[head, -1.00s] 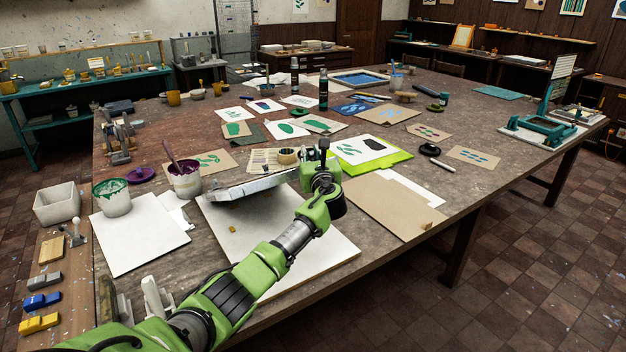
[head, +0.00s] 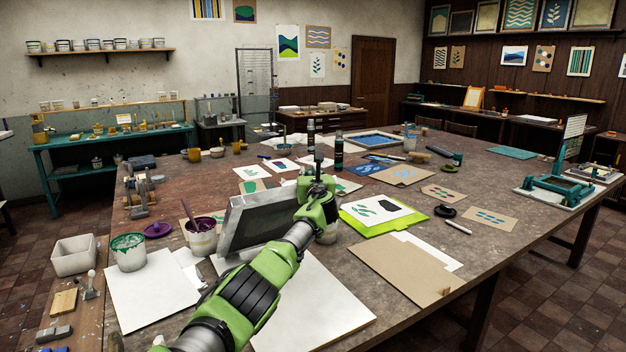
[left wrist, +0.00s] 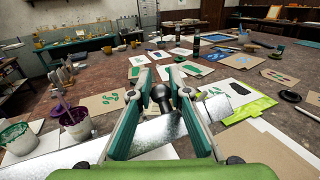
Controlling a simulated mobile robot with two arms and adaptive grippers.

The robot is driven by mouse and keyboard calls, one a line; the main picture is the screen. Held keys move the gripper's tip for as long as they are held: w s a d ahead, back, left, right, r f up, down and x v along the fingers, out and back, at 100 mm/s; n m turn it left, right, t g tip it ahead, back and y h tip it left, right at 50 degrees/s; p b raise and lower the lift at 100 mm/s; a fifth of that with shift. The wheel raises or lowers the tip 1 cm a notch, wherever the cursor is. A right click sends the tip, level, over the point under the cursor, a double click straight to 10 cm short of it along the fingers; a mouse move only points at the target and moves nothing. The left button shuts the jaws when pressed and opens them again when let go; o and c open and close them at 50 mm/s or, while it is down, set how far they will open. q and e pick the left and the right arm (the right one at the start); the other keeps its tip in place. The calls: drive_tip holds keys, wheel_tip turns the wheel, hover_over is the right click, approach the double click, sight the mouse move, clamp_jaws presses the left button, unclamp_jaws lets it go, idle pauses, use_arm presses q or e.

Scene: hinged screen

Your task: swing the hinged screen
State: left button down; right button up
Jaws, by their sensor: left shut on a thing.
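The hinged screen (head: 252,222) is a silver-grey framed panel standing steeply tilted over the white board (head: 300,300) on the table. Its right end is hidden behind my left gripper (head: 306,183). In the left wrist view the screen (left wrist: 75,152) runs across below the fingers. There my left gripper (left wrist: 160,84) has its two green fingers on either side of a dark round knob (left wrist: 160,97) and is shut on it. The finger contact is partly hidden. My right gripper is in neither view.
A white pot with purple paint (head: 202,238) stands close left of the screen, with a green paint pot (head: 128,252) further left. A lime-green board with prints (head: 384,214) lies to the right.

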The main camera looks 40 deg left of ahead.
use_arm(q)
drive_tip(key=shift+s+a+r, duration=0.1)
drive_tip(key=shift+a+r, duration=0.05)
drive_tip(key=shift+a, duration=0.2)
drive_tip(key=c, duration=1.9)
unclamp_jaws()
drive_tip(key=shift+f, duration=0.25)
drive_tip(key=shift+v, duration=0.8)
drive_tip(key=v, duration=1)
drive_tip(key=shift+r, duration=0.2)
drive_tip(key=shift+s+a, duration=0.1)
drive_tip(key=shift+s, duration=0.05)
